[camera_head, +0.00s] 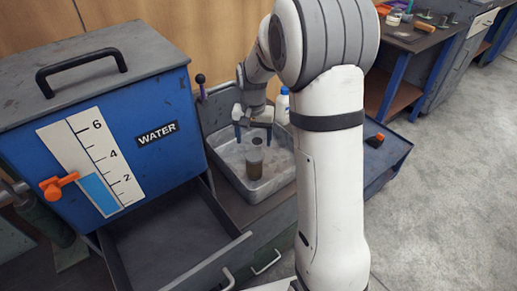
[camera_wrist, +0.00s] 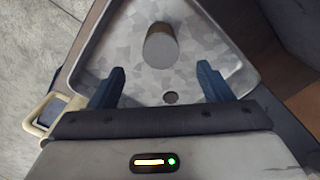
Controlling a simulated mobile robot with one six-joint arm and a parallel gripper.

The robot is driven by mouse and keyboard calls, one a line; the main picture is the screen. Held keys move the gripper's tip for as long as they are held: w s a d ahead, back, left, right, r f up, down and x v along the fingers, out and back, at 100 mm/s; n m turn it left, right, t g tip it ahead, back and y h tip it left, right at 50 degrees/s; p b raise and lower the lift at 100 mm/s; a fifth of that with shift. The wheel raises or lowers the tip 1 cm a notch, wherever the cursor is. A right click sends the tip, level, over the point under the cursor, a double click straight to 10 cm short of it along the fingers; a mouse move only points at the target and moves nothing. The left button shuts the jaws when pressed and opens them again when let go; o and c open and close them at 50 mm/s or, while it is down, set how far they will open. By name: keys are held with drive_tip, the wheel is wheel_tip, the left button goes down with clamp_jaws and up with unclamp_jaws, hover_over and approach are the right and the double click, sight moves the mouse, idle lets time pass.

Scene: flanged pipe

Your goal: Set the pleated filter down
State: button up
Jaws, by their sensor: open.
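The pleated filter (camera_head: 254,165) is a short brownish cylinder with a grey top, standing upright on the floor of a grey metal basin (camera_head: 226,166). In the wrist view the filter (camera_wrist: 160,48) is beyond my fingertips, near the middle of the basin (camera_wrist: 215,52). My gripper (camera_head: 253,131) is over the basin, behind the filter in the head view. Its two blue fingers are spread wide with nothing between them, also in the wrist view (camera_wrist: 161,70). No finger touches the filter.
A dark round drain hole (camera_wrist: 170,97) is in the basin floor. A blue WATER tank (camera_head: 115,150) with an orange valve (camera_head: 58,185) stands left, above an open drawer (camera_head: 160,240). A white bottle (camera_head: 282,105) stands behind the basin.

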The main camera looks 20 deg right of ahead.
drive_tip(key=s+r+n+t, duration=0.1)
drive_tip(key=s+r, duration=0.3)
drive_tip(key=s, duration=0.8)
drive_tip(key=s+r+n+t, duration=0.1)
drive_tip(key=s+r+n, duration=0.2)
drive_tip(key=s, duration=0.9)
wheel_tip(320, 180, up, 2)
drive_tip(key=shift+d+r, duration=0.1)
drive_tip(key=shift+d, duration=0.05)
drive_tip(key=shift+s, duration=0.15)
